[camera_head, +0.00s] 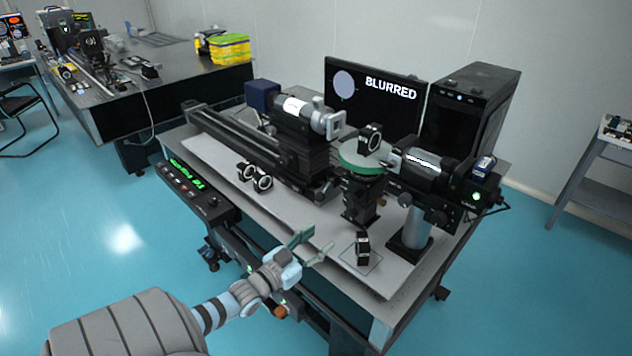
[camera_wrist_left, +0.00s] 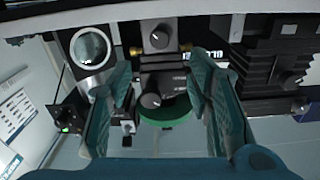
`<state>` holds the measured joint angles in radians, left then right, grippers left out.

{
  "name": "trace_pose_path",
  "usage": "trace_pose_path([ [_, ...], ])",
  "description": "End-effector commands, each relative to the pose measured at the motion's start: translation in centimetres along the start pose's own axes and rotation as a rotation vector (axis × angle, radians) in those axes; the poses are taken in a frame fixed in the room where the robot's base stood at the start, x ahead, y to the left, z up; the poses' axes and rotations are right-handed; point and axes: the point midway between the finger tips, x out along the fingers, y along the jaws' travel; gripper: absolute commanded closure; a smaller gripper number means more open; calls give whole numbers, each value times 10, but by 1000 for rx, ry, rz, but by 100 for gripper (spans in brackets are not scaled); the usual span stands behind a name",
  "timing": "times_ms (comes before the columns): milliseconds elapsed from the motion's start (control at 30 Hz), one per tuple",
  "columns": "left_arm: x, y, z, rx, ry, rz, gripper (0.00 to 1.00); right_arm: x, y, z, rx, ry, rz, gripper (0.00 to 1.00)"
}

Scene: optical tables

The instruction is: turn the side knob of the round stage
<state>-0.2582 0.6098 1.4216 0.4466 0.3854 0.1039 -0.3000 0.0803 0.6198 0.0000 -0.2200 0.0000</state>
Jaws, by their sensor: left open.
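The round stage (camera_head: 362,158) has a green disc top on a black post on the table's right half, with a small black-framed optic on it. In the left wrist view its green disc (camera_wrist_left: 168,112) shows between my fingers. Two dark knobs with a light mark face the camera there: one at the upper middle (camera_wrist_left: 160,40) and one lower, near the disc (camera_wrist_left: 151,100). I cannot make out the side knob clearly in the head view. My left gripper (camera_head: 315,245) is open and empty, at the table's front edge, apart from the stage. It also shows in the wrist view (camera_wrist_left: 160,88). My right gripper is out of view.
A black-framed optic (camera_head: 363,248) stands on the table front, right of my gripper. A cylindrical device (camera_head: 425,170) stands right of the stage, and a long rail (camera_head: 235,135) lies left. A monitor (camera_head: 375,95) reads BLURRED. A control box (camera_head: 197,190) borders the front left.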

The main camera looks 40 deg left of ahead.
Motion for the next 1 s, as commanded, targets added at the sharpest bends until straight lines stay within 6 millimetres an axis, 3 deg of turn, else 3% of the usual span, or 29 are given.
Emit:
trace_pose_path([
  [267, -4, 0, 0, -3, 1, -1, 54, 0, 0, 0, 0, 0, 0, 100],
  [400, -29, 1, 3, -275, -2, 0, 54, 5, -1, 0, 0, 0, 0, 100],
  [467, -29, 0, 2, -303, 0, -2, 54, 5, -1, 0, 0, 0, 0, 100],
  [667, 0, 0, 3, -299, 6, -2, 54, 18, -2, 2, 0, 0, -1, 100],
  [900, 66, 1, 10, -296, 7, -1, 54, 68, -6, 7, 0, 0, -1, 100],
  [1000, 84, 1, 11, -296, 6, 0, 54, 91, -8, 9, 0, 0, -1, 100],
])
